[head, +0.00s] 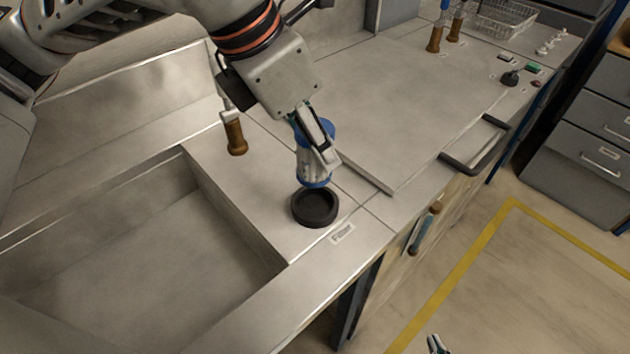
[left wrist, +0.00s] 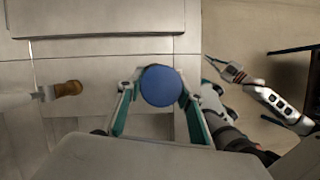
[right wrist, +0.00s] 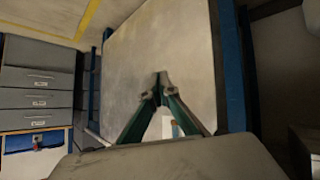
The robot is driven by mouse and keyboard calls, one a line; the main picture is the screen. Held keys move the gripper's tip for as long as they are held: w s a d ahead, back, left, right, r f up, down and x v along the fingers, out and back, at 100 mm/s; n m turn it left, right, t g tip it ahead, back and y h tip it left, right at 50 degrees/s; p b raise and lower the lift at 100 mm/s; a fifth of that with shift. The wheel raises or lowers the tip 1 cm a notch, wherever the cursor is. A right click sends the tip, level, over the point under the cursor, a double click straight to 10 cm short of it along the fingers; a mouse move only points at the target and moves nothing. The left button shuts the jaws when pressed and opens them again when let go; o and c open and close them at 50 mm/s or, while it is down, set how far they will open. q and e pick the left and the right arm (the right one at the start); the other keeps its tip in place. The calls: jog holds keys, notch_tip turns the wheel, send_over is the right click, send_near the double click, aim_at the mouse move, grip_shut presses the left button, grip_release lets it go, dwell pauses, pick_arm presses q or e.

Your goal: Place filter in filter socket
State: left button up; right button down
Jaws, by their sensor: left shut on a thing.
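The filter (head: 313,172), a pale cylinder with blue ends, is held upright in my left gripper (head: 320,148). Its blue top also shows between the fingers in the left wrist view (left wrist: 160,85). The filter socket (head: 315,208), a round black ring, sits on the bench by the label "Filter" (head: 342,233). The filter's lower end shows just above and behind the ring's centre; whether they touch is unclear. The socket is hidden in the left wrist view. My right gripper (head: 436,344) is low, off the bench's front; its fingertips meet, empty, in the right wrist view (right wrist: 160,88).
A wooden-handled fitting (head: 236,137) stands left of the filter. A sunken basin (head: 140,270) opens at left. A raised metal plate (head: 390,130) with a black handle (head: 478,148) lies to the right. A wire basket (head: 502,18) stands at the back right.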

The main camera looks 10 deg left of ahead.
aim_at(314, 166)
pick_arm(q)
notch_tip(314, 166, down, 4)
jog(key=shift+r, duration=0.25)
jog(key=shift+f, duration=0.75)
notch_tip(314, 166, down, 4)
jog(key=shift+r+b, duration=0.1)
jog(key=shift+b, duration=0.45)
jog(key=o, duration=1.3)
jog(key=shift+r, duration=0.1)
